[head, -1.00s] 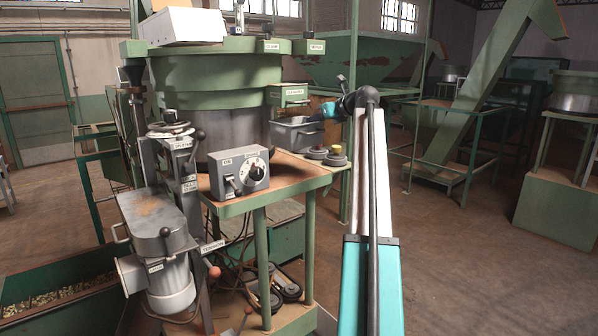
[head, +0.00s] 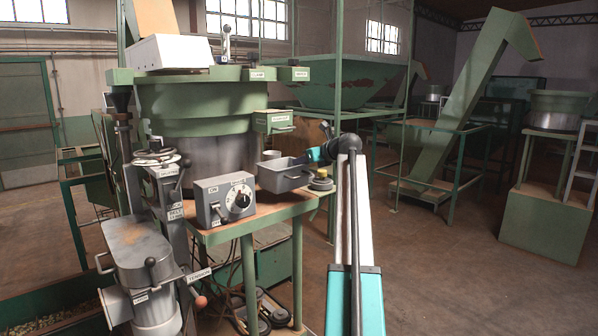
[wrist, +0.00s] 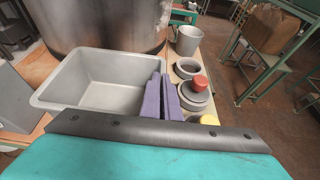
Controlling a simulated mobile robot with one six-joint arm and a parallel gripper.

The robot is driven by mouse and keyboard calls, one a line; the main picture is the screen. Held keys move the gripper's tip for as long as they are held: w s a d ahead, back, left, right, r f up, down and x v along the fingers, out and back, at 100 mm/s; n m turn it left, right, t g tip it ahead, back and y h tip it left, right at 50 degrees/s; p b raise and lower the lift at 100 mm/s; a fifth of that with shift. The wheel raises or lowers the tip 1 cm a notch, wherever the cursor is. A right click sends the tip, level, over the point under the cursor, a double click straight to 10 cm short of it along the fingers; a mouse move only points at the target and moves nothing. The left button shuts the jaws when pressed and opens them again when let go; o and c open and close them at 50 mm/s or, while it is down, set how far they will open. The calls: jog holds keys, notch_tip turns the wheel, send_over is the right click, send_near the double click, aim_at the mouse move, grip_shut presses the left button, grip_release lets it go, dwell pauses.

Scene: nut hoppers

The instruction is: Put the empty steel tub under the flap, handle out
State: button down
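The grey steel tub (head: 284,183) is by the drum's right side at the table's back right corner, below and slightly right of the green labelled flap box (head: 273,122). In the wrist view the tub (wrist: 60,92) is upright and empty inside. My gripper (head: 303,160) is at its right wall. In the wrist view its purple fingers (wrist: 165,97) straddle that wall, one inside and one outside, closed on it. I cannot tell whether the tub's base touches the table. The flap is outside the wrist view.
Round weights, one with a red knob (wrist: 200,83), lie close right of the tub. A metal mug (wrist: 187,40) stands behind them. The control box (head: 225,200) is on the table's front left. The steel drum (head: 222,155) rises behind the tub. Open floor lies to the right.

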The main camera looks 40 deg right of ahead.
aim_at(300, 171)
jog(key=shift+f, duration=0.2)
jog(key=shift+f+p, duration=0.6)
jog(key=shift+f, duration=1.15)
jog(key=shift+f, duration=0.1)
jog(key=c, duration=2)
grip_release()
jog(key=b+v, duration=0.3)
jog(key=v, duration=0.9)
